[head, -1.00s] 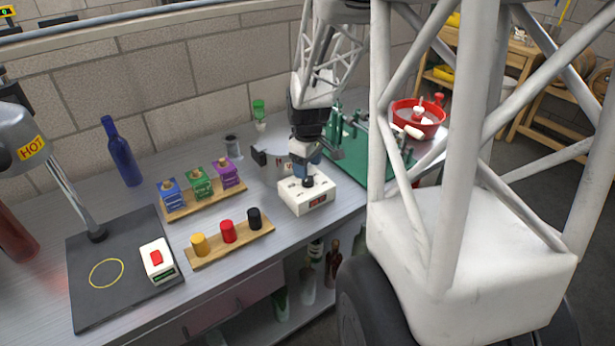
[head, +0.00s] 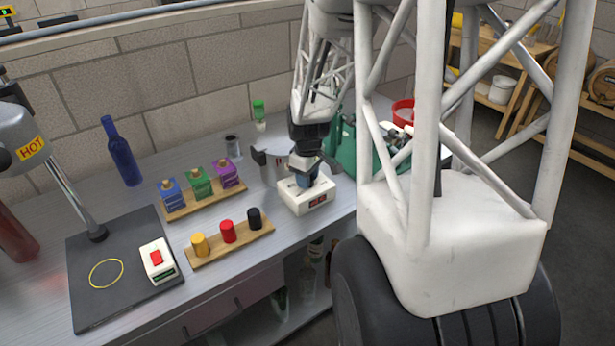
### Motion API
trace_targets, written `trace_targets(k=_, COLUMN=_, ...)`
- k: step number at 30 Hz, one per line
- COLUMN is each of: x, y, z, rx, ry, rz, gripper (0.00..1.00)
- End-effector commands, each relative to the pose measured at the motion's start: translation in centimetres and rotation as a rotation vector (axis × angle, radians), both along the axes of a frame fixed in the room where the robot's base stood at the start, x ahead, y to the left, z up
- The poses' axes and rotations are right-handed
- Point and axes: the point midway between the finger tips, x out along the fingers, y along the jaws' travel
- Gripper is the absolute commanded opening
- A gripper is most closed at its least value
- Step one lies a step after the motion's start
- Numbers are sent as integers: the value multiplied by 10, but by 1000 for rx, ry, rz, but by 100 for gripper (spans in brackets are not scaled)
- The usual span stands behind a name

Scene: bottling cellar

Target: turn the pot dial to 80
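A white box (head: 319,201) with a small red display on its front stands on the bench, in front of a shiny metal pot (head: 271,168). The display is too small to read. Any dial there is hidden under the gripper. Whether the fingers are open or shut on something does not show.
A wooden rack with yellow, red and black knobs (head: 228,232) lies to the left. Behind it is a rack of blue, green and purple blocks (head: 199,183). A dark mat (head: 110,305) carries a white box with a red button (head: 157,258). A blue bottle (head: 122,155) stands near the wall.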

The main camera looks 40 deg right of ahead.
Motion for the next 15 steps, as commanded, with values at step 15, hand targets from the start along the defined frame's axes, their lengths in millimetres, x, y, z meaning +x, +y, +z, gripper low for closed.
trace_targets(k=15, x=0, y=0, z=0, rx=1, ry=1, rz=-43, gripper=13)
